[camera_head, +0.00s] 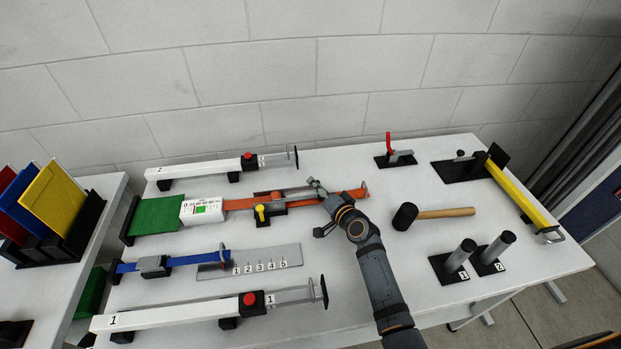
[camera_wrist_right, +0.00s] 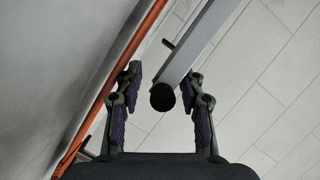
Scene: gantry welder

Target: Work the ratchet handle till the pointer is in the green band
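The ratchet (camera_head: 272,201) sits on the orange strap (camera_head: 238,204) in the middle of the table. Its grey handle (camera_head: 296,191) reaches right toward my right gripper (camera_head: 320,208). In the right wrist view a grey bar (camera_wrist_right: 200,45) with a black round end (camera_wrist_right: 162,97) lies between the fingers of the right gripper (camera_wrist_right: 163,85). The fingers stand apart, with gaps on both sides of the black end. The white gauge box (camera_head: 203,209) shows a small green band; its pointer is too small to read. My left gripper is out of view.
A yellow-knobbed lever (camera_head: 260,212) stands in front of the strap. A mallet (camera_head: 432,213) lies to the right. White clamp bars (camera_head: 205,168) lie behind and in front (camera_head: 180,314). A blue strap (camera_head: 195,259) and numbered plate (camera_head: 275,260) are nearer.

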